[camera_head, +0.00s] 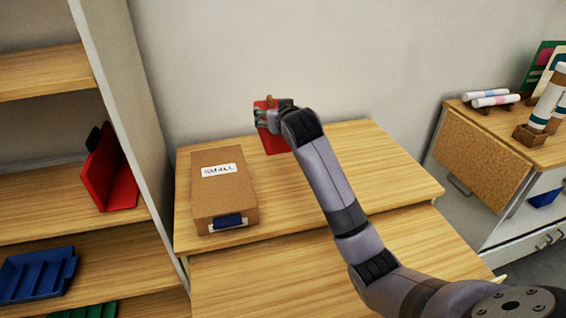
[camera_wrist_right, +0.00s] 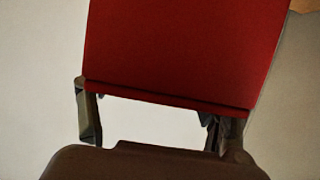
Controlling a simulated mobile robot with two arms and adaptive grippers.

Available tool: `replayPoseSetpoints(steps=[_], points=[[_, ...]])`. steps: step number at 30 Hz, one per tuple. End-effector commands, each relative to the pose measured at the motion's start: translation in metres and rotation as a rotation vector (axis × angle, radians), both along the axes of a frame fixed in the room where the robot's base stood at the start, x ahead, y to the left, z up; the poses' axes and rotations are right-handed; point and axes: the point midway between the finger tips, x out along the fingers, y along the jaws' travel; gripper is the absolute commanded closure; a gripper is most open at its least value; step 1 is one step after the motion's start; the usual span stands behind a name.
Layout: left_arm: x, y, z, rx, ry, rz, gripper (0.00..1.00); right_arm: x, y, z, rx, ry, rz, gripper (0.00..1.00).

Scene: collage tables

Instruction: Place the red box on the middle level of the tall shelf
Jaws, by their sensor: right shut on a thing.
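The red box (camera_head: 273,143) is at the back of the wooden table in the head view, close to the wall, mostly behind my right gripper (camera_head: 272,112). My right gripper is shut on the red box. In the right wrist view the red box (camera_wrist_right: 180,50) fills the upper middle, between the two fingers of the gripper (camera_wrist_right: 160,125). The tall shelf (camera_head: 95,60) stands at the left, with several wooden levels. A red holder (camera_head: 108,175) sits on its middle level (camera_head: 60,205). My left gripper is not in view.
A brown box labelled SMALL (camera_head: 222,190) lies on the table (camera_head: 320,160), left of my right arm. A cabinet (camera_head: 500,180) with markers stands at the right. The shelf's side panel (camera_head: 130,110) separates shelf and table.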

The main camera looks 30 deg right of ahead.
Motion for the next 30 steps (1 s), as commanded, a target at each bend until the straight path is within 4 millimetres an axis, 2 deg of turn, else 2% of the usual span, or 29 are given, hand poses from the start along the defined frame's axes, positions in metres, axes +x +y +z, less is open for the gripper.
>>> replayPoseSetpoints(steps=[1,9,12,17,24,30], points=[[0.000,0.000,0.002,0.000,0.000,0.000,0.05,-0.001,0.000,-0.016,0.000,0.006,0.001,0.74],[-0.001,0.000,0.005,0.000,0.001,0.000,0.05,-0.001,0.000,-0.083,-0.001,0.003,-0.001,0.74],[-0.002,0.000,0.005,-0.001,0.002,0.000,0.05,-0.001,0.000,-0.098,-0.001,0.000,0.000,0.74],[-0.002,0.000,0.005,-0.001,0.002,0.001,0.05,-0.001,0.000,-0.110,0.000,-0.001,0.000,0.74],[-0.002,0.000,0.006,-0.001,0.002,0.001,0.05,-0.001,0.001,-0.144,0.000,0.000,0.001,0.74],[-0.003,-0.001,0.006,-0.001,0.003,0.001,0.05,-0.001,0.001,-0.149,0.000,-0.003,0.001,0.74]])
